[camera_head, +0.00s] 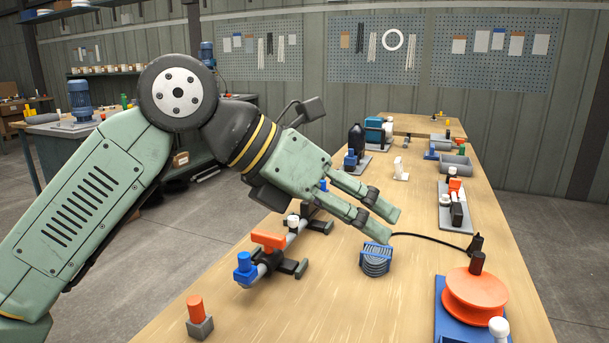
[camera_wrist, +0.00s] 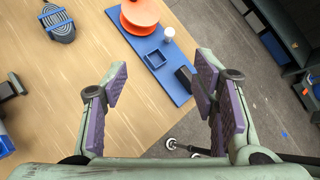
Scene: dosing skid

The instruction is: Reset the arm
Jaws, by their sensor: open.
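My arm reaches in from the left of the head view, over the wooden workbench (camera_head: 330,290). My gripper (camera_head: 393,228) is open, with two green fingers apart and nothing visible between them. In the head view its fingertips appear just above a grey ribbed round piece with a blue top (camera_head: 376,260). In the wrist view my gripper (camera_wrist: 160,95) shows purple finger pads spread wide, over the bench's edge and floor. The ribbed piece shows at the top left of the wrist view (camera_wrist: 58,24), apart from the fingers.
An orange spool (camera_head: 474,297) on a blue base stands at the bench's right front. A pipe assembly with orange and blue parts (camera_head: 270,250) sits beneath my arm. A small block with an orange knob (camera_head: 198,315) stands at the front. Bare wood lies between them.

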